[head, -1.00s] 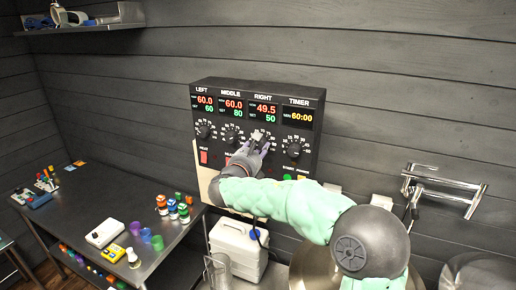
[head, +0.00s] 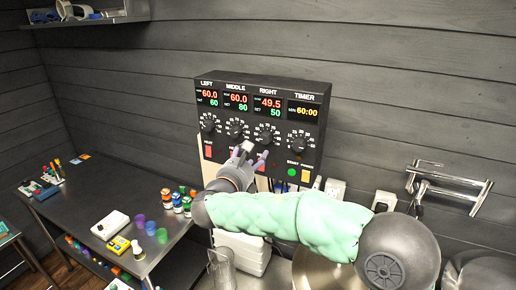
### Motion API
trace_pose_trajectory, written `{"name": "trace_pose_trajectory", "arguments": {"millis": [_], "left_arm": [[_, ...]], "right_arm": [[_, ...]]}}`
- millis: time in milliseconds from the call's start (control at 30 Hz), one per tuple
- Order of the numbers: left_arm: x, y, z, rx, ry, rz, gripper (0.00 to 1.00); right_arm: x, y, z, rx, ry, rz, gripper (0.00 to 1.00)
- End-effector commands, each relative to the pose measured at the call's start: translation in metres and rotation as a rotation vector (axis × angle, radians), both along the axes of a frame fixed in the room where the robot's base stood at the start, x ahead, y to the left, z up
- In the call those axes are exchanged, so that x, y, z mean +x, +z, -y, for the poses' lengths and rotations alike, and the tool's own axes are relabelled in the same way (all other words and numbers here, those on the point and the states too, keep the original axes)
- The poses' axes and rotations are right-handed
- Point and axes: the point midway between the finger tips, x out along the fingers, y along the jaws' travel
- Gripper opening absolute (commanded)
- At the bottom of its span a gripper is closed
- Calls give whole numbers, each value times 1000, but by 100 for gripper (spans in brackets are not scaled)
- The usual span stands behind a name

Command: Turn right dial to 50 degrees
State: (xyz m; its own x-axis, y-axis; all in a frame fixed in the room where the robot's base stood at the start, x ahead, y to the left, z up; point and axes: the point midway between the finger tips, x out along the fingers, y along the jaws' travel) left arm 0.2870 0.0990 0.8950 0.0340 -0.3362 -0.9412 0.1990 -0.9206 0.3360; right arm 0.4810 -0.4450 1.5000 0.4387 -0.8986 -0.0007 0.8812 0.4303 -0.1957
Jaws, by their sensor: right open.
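The black control panel (head: 262,91) hangs on the dark plank wall. Its right dial (head: 264,134) is a round black knob under the RIGHT display (head: 268,107), which reads 49.5 in red above a green set value of 50. My right gripper (head: 253,153) is open and empty, in front of the panel just below and left of the right dial, apart from it. The dial is in clear view. The middle dial (head: 236,129), left dial (head: 208,123) and timer dial (head: 299,141) stand in the same row. My left gripper is not in view.
A dark metal table (head: 70,217) at left holds bottles (head: 185,200), coloured cups and a white box (head: 110,224). A white jug (head: 240,252) and a pot lie below the panel.

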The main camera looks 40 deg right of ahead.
Motion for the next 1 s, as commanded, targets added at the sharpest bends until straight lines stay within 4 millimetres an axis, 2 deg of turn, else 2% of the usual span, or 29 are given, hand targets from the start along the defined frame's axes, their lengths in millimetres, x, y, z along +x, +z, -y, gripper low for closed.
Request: {"name": "trace_pose_trajectory", "arguments": {"millis": [100,300,867,933,1000], "left_arm": [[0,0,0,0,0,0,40],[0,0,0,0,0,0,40],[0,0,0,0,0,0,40],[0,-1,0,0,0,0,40],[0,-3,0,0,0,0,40]], "right_arm": [[-7,0,-16,1,4,0,59],[-13,0,-28,-1,2,0,59],[-14,0,-29,0,0,0,59],[-13,-4,-29,6,3,-4,59],[-10,-16,-31,30,10,-15,59]]}}
